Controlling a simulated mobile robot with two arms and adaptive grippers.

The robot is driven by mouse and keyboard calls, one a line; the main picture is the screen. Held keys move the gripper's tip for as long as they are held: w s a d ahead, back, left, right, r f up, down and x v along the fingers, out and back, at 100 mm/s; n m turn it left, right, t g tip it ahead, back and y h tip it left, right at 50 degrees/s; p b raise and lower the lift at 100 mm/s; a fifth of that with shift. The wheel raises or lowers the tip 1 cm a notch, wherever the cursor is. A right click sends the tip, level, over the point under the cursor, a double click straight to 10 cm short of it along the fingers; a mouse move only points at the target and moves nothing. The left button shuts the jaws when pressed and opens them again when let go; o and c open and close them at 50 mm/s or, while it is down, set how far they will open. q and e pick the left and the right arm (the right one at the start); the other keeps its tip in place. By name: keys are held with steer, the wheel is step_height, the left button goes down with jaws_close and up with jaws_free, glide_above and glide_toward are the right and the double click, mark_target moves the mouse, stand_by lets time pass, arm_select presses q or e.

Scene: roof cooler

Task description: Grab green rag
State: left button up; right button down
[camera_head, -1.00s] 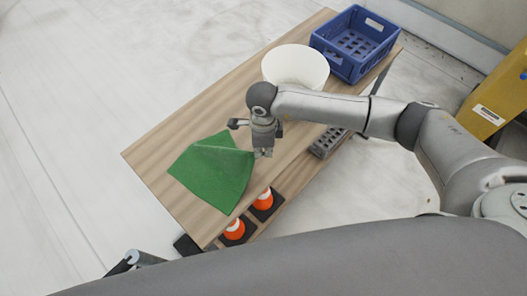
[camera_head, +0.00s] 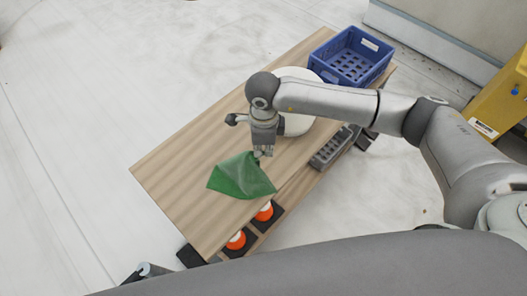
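The green rag (camera_head: 240,178) is bunched and folded above the front part of the wooden tabletop (camera_head: 178,168). Its upper right edge is at the fingertips of my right gripper (camera_head: 262,152), which look shut on it. The rag seems drawn up toward the fingers, with its lower part spread below. I cannot tell whether it is fully clear of the table. The exact pinch is small and partly hidden. My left gripper is not in view.
A white bowl (camera_head: 303,124) stands behind my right arm, partly hidden. A blue crate (camera_head: 350,62) sits at the table's far end. The table's left side is clear.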

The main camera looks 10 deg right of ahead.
step_height(320, 180, up, 18)
stand_by(0.5)
